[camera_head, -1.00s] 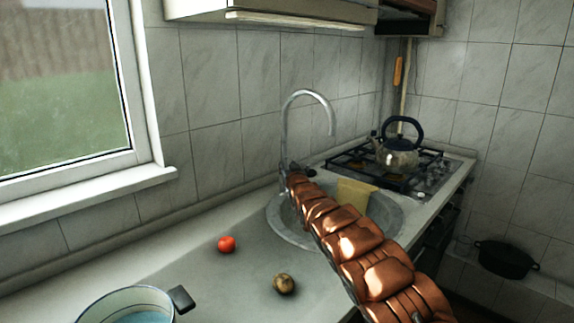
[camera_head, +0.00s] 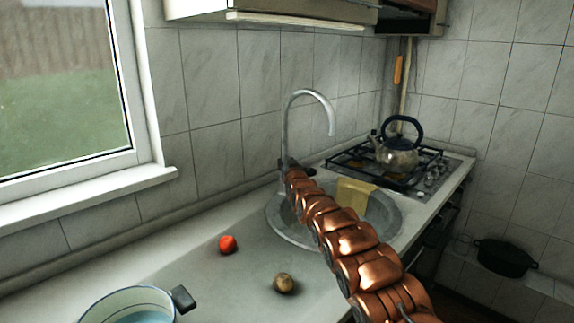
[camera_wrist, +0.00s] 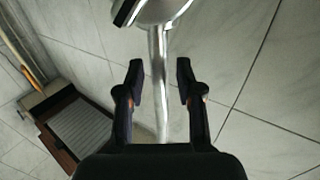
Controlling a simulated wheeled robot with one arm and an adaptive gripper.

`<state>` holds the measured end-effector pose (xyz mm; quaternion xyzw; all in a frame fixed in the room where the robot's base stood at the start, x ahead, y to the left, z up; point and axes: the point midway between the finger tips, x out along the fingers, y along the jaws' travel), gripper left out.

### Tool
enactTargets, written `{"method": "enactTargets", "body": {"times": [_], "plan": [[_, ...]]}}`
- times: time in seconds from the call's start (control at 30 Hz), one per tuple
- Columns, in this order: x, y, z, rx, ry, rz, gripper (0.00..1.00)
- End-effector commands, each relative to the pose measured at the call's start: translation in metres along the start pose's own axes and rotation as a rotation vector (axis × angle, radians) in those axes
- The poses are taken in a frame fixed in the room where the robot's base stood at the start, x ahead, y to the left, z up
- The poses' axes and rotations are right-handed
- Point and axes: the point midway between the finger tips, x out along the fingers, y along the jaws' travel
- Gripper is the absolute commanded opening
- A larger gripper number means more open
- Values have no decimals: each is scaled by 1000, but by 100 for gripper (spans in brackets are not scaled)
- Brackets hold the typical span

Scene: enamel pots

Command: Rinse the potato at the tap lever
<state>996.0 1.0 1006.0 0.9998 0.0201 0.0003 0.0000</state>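The brown potato (camera_head: 284,284) lies on the counter in front of the sink, apart from my gripper. The tall curved metal tap (camera_head: 286,125) stands at the back left of the sink. My copper-coloured arm reaches across the sink to the tap's base, where my gripper (camera_head: 293,168) is small and partly hidden. In the wrist view my gripper (camera_wrist: 160,82) is open, and a shiny metal tap part (camera_wrist: 158,65) shows between its two dark fingers. I cannot tell whether they touch it. I cannot make out the lever clearly.
A red tomato (camera_head: 227,244) lies left of the potato. A pot (camera_head: 128,303) of bluish liquid stands at the front left. The round sink (camera_head: 388,222) has a yellow cloth (camera_head: 355,192) at its edge. A kettle (camera_head: 398,153) sits on the stove beyond.

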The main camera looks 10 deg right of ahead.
Motion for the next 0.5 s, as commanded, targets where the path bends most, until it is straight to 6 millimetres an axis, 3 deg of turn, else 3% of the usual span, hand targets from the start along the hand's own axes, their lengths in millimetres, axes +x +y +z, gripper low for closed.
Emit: {"method": "enactTargets", "body": {"times": [0.03, 0.37, 0.5], "plan": [[0, 0, 0, 0, 0, 0, 34], [0, 0, 0, 0, -1, 0, 0], [0, 0, 0, 0, -1, 0, 0]]}}
